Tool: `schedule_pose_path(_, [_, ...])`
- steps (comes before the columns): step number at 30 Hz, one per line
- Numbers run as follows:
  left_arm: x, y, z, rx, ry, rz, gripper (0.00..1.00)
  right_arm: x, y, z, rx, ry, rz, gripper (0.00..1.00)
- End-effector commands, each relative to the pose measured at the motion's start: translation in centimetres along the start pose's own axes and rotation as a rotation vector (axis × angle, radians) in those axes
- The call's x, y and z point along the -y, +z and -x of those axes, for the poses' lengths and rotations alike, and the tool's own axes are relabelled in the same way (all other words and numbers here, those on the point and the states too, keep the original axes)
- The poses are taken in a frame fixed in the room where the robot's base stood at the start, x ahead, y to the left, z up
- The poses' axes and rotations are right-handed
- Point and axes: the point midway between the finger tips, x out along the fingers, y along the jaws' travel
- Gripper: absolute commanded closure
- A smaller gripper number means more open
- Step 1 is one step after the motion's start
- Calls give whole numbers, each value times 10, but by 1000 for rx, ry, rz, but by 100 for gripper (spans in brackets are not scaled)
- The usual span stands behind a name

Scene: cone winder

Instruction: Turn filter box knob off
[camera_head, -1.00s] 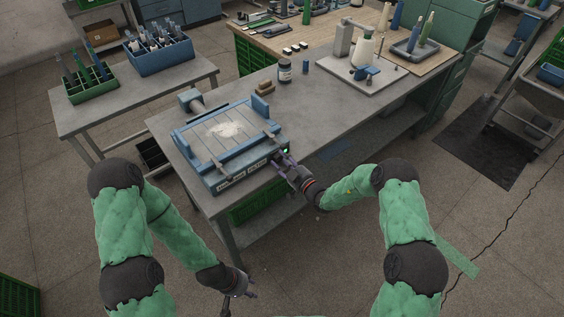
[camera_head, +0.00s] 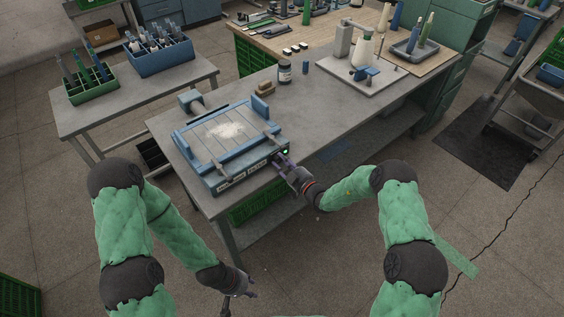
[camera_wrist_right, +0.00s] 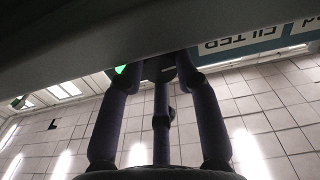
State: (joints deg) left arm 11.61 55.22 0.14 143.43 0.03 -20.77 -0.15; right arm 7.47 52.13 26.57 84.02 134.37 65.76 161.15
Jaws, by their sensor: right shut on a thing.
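The blue-grey filter box (camera_head: 222,178) sits on the near part of the grey bench, with white powder on its slatted top. A green light (camera_head: 285,151) glows at the right end of its labelled front. My right gripper (camera_head: 279,161) is at that front end beside the light. In the right wrist view, its fingers (camera_wrist_right: 160,72) are shut on a dark round knob (camera_wrist_right: 158,67), and the green light (camera_wrist_right: 120,69) shows just left of them. The fingers partly hide the knob, and its mark is not readable. My left gripper (camera_head: 246,296) hangs low before the bench; its jaws are too small to judge.
On the bench (camera_head: 335,120) behind the box stand a dark jar (camera_head: 285,71), a brown block (camera_head: 265,87) and a cone winder (camera_head: 358,60). The floor (camera_head: 330,260) between my arms looks clear.

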Motion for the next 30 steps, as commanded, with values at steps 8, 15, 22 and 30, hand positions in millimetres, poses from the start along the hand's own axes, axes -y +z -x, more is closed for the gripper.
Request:
schedule_pose_path(8, [-4, 0, 11, 0, 0, 0, 60, 0, -4, -1, -5, 0, 182, 100])
schedule_pose_path(15, [-6, 1, 17, 0, 0, 0, 60, 0, -4, -1, -7, 0, 354, 100])
schedule_pose_path(22, [-7, 1, 20, 0, 0, 0, 60, 0, -4, -1, -8, 0, 465, 100])
schedule_pose_path(30, [-8, 1, 22, 0, 0, 0, 60, 1, -3, -1, -8, 0, 518, 100])
